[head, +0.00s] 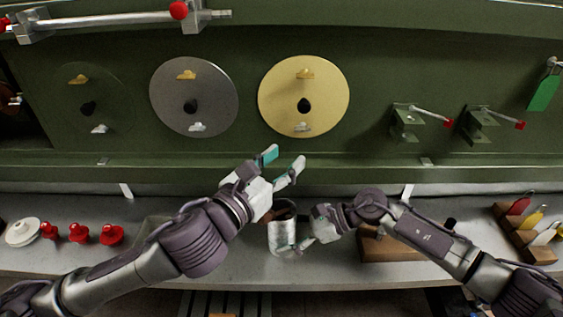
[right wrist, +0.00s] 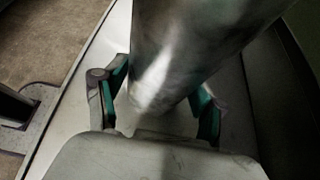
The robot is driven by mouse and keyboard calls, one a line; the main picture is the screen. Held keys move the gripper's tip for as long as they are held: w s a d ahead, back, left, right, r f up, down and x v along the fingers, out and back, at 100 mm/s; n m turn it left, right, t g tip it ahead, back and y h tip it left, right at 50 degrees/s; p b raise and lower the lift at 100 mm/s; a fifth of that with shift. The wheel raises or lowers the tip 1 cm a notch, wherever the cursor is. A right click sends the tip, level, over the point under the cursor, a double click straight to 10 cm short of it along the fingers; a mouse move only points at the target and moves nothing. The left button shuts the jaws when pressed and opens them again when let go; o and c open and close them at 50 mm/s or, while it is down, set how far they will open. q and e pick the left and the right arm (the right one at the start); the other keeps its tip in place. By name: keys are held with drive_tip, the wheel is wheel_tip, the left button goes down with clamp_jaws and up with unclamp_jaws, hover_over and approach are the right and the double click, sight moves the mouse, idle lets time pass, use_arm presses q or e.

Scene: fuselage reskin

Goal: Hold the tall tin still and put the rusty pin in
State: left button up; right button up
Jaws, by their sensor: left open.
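The tall tin (head: 283,240) is a grey metal can standing on the bench at the front centre. It fills the upper middle of the right wrist view (right wrist: 185,50). My right gripper (head: 304,246) has its fingers (right wrist: 160,98) on both sides of the tin's lower part and appears closed on it. My left gripper (head: 283,168) is open, above and behind the tin's mouth, with nothing visible between its fingers. Something brown shows in the tin's mouth, partly hidden by the left hand. I cannot tell whether it is the rusty pin.
A wooden block (head: 385,248) lies behind my right forearm. Red knobs (head: 110,235) and a white disc (head: 22,232) are at the left. A wooden rack (head: 525,235) with coloured tags is at the right. The green panel (head: 375,80) with round plates rises behind the bench.

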drive_tip(key=o, duration=0.3)
drive_tip(key=shift+o, duration=0.2)
drive_tip(key=v, duration=1.2)
drive_tip(key=shift+s+f, duration=0.1)
